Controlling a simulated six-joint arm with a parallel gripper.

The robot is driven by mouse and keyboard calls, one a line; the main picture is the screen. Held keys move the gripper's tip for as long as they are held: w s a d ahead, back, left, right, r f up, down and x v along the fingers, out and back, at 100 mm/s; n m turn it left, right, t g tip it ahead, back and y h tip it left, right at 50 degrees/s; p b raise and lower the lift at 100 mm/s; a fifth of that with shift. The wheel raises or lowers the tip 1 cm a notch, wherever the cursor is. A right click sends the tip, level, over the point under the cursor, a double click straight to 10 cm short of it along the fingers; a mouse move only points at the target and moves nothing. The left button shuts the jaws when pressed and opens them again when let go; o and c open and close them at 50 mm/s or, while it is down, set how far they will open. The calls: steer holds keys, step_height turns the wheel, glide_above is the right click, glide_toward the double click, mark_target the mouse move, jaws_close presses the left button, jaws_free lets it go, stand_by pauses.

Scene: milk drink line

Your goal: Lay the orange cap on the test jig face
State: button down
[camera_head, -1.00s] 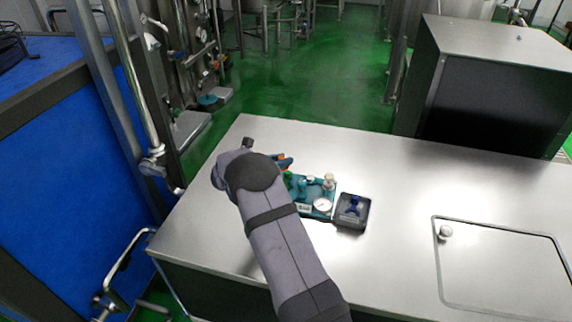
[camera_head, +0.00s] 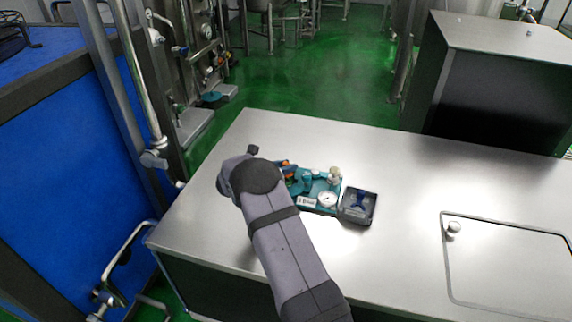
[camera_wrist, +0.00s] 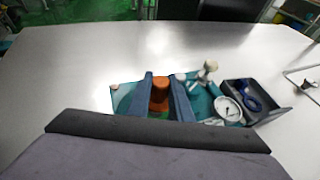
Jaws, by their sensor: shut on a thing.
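The orange cap (camera_wrist: 160,91) sits between the two dark blue fingers of my gripper (camera_wrist: 164,92) in the wrist view, and the gripper is shut on it. In the head view a bit of orange shows at my gripper (camera_head: 288,168), mostly hidden behind my wrist. The test jig is a teal board (camera_head: 325,185) on the steel table, with a round white dial, a pale-topped post and a small white label. It also shows in the wrist view (camera_wrist: 205,103). The cap appears over the jig's left part; whether it touches the jig cannot be told.
A black tray (camera_head: 352,216) with a blue item stands against the jig's right side. A recessed panel (camera_head: 510,262) with a round knob (camera_head: 453,229) is further right on the table (camera_head: 400,180). The table behind and right of the jig is clear.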

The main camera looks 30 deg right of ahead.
steer(key=shift+f+b, duration=1)
steer(key=shift+f, duration=0.5)
